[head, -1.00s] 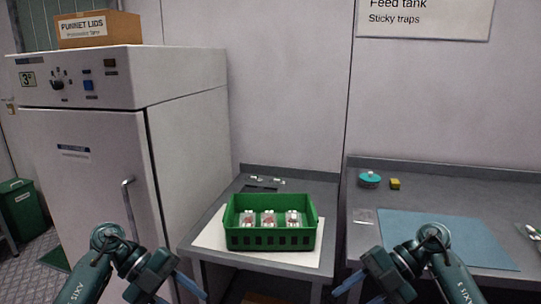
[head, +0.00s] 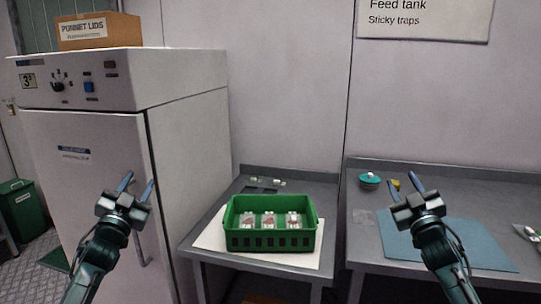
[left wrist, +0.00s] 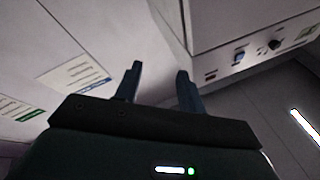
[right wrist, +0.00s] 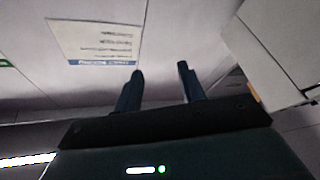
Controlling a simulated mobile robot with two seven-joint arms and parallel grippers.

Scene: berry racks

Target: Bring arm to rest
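My left gripper (head: 134,186) is raised in front of the white cabinet, fingers pointing up, open and empty. Its two spread fingers also show in the left wrist view (left wrist: 158,85). My right gripper (head: 404,188) is raised in front of the right-hand bench, fingers up, open and empty. Its spread fingers also show in the right wrist view (right wrist: 160,85). Both grippers are apart from the objects around them.
A green crate (head: 271,240) holding several punnets stands on a white mat (head: 209,238) on the middle bench. A blue mat (head: 470,243), a teal round item (head: 370,180) and a yellow block (head: 396,185) are on the right bench. The white cabinet (head: 95,190) stands left.

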